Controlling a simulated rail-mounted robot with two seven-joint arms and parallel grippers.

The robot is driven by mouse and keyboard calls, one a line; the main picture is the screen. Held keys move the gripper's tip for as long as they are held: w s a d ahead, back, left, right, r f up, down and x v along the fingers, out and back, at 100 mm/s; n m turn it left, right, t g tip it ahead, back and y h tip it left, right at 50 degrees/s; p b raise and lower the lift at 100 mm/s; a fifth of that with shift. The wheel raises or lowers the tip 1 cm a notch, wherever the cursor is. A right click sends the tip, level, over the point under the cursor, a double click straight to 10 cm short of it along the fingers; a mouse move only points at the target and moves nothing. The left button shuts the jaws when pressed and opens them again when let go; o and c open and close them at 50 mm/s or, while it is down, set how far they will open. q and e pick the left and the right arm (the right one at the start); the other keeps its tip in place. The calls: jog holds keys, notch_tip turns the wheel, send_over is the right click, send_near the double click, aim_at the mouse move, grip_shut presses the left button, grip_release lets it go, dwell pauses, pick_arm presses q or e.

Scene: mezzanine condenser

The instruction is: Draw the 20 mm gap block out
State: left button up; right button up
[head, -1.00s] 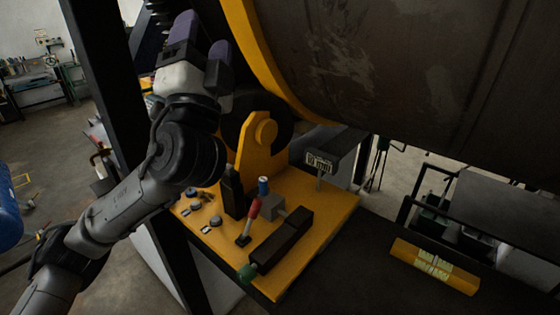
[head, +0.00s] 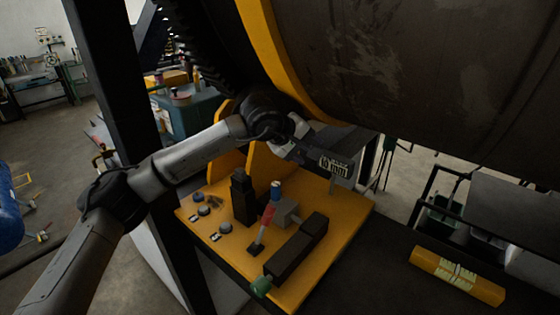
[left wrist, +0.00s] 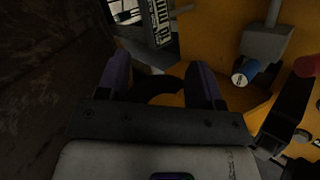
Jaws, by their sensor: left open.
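No block marked 20 mm can be made out in either view. My left gripper (head: 292,136) is at the lower edge of the big drum, beside the dark readout box (head: 333,165), whose face seems to read 10 mm. Its fingertips are hard to see in the head view. In the left wrist view my left gripper (left wrist: 160,82) has its two purple fingers apart, with a dark rounded shape (left wrist: 157,92) beyond and between them; I cannot tell what it is. The readout (left wrist: 158,22) shows ahead of the fingers. My right gripper is not in view.
The yellow base plate (head: 335,225) carries a red-handled lever (head: 268,215), a blue-capped grey block (head: 287,211), a dark bar (head: 297,246) with a green knob (head: 261,287), and several small knobs. The rusty drum (head: 420,70) hangs overhead. A yellow labelled piece (head: 457,276) lies right.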

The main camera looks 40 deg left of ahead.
aim_at(276, 184)
pick_arm(q)
jog(key=shift+s+a+f+m+g+y, duration=2.45)
jog(key=shift+s+a+m, duration=0.3)
jog(key=shift+a+m, duration=0.7)
jog(key=p+x, duration=0.3)
jog(key=x, duration=1)
jog(key=shift+d, duration=0.1)
jog(key=shift+c, duration=0.4)
grip_shut()
jog(key=shift+r, duration=0.15)
jog(key=shift+r+p, duration=2.4)
jog(key=shift+r, duration=1.25)
